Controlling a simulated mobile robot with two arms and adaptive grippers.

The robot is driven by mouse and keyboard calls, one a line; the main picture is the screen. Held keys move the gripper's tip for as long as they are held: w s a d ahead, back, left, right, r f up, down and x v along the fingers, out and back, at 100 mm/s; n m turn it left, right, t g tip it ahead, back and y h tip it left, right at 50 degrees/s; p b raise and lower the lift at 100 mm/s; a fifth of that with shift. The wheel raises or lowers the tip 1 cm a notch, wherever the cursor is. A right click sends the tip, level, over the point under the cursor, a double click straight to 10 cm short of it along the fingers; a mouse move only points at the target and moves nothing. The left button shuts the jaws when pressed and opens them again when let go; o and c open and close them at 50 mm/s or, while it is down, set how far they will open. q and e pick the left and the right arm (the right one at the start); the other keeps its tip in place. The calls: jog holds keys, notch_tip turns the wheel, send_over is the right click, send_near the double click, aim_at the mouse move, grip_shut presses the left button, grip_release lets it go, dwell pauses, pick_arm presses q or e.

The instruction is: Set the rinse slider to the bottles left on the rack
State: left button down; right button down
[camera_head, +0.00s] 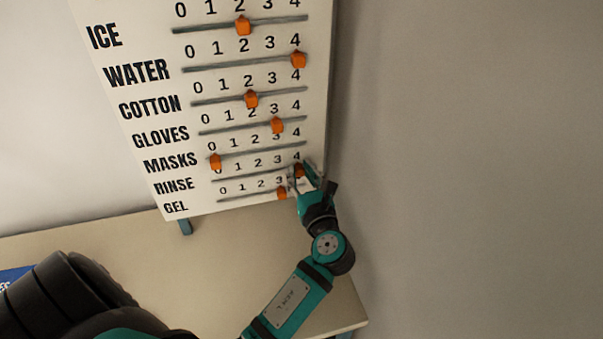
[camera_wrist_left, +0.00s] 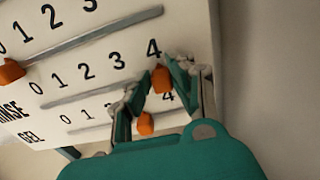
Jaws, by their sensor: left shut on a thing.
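The white slider board (camera_head: 160,90) stands tilted in the head view, with rows from ICE down to GEL. The orange rinse knob (camera_wrist_left: 161,79) sits on the RINSE track below its 4, at the right end. My left gripper (camera_head: 302,176) reaches it from below right and is shut on it. The left wrist view shows the fingers (camera_wrist_left: 152,85) on either side of the knob. In the head view the fingers partly hide it. The bottles and the rack are not in view. My right gripper is not in view.
The orange gel knob (camera_head: 282,193) is close below the fingers, near 3. The masks knob (camera_head: 215,162) is at 0. The board stands on a beige table (camera_head: 220,270). A blue item (camera_head: 12,278) lies at the table's left. A bare wall is at right.

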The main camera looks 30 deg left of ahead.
aim_at(279, 167)
pick_arm(q)
jog(key=s+a+p, duration=0.2)
jog(key=s+a, duration=0.1)
jog(key=shift+s+r+p, duration=0.1)
jog(key=shift+s+p, duration=0.15)
jog(key=shift+p, duration=0.15)
jog(key=shift+a, duration=0.1)
jog(key=c, duration=1.2)
grip_release()
jog(key=shift+o, duration=0.2)
